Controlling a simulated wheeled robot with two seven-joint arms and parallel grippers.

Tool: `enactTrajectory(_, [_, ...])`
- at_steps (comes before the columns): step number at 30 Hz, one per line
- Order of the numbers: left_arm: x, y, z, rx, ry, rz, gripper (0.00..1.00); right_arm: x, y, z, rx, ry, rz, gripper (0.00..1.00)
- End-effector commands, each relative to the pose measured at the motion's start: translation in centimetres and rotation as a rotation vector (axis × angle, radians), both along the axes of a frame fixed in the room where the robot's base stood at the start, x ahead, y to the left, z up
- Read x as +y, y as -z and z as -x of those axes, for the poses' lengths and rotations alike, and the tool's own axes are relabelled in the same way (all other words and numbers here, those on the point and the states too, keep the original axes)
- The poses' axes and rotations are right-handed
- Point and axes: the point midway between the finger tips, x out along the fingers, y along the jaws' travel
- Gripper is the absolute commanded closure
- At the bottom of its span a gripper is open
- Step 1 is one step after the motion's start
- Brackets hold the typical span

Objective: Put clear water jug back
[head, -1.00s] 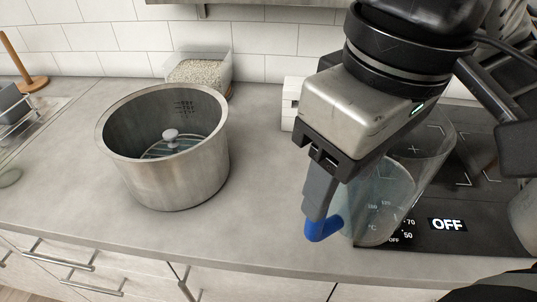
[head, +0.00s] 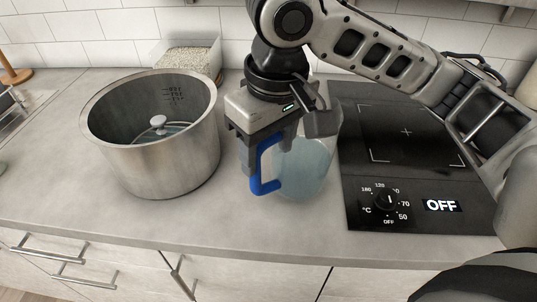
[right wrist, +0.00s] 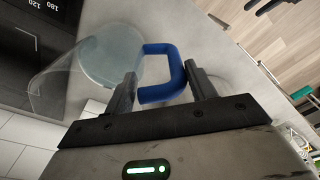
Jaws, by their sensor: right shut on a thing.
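The clear water jug (head: 308,165) has a blue handle (head: 263,166) and a bluish see-through body. In the head view it is upright over the counter, between the steel pot and the cooktop. I cannot tell whether its base touches the counter. My right gripper (head: 262,160) is shut on the blue handle from above and partly hides the jug's top. In the right wrist view the handle (right wrist: 160,72) lies between the two fingers, and the jug's round body (right wrist: 105,60) shows beyond it. My left gripper is not in view.
A large steel pot (head: 165,165) with a knobbed inner lid (head: 158,122) stands left of the jug. A black cooktop (head: 400,145) reading OFF lies right. A clear container of grain (head: 187,58) stands at the wall. The counter's front strip (head: 230,225) is clear.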

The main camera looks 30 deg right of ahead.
Motion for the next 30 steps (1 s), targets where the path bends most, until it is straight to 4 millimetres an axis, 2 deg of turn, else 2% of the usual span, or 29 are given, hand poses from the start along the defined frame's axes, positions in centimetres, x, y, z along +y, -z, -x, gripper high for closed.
enactTrajectory(4, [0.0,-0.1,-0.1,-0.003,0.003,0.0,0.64,0.0,1.5,0.0,-0.004,0.0,0.0,1.0])
enactTrajectory(17, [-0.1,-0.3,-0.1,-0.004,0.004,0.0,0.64,0.0,1.9,0.0,-0.004,0.001,-0.001,1.0])
enactTrajectory(18, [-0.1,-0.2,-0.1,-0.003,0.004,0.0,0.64,0.0,2.0,0.0,-0.001,0.0,-0.001,0.33])
enactTrajectory(19, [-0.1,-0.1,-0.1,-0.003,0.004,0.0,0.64,0.0,2.0,0.0,-0.002,0.0,-0.001,0.25])
enactTrajectory(20, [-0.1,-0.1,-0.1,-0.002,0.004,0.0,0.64,0.0,2.0,0.0,-0.002,0.0,-0.001,0.22])
enactTrajectory(30, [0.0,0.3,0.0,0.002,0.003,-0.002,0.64,0.0,1.5,0.0,-0.005,0.0,-0.001,0.22])
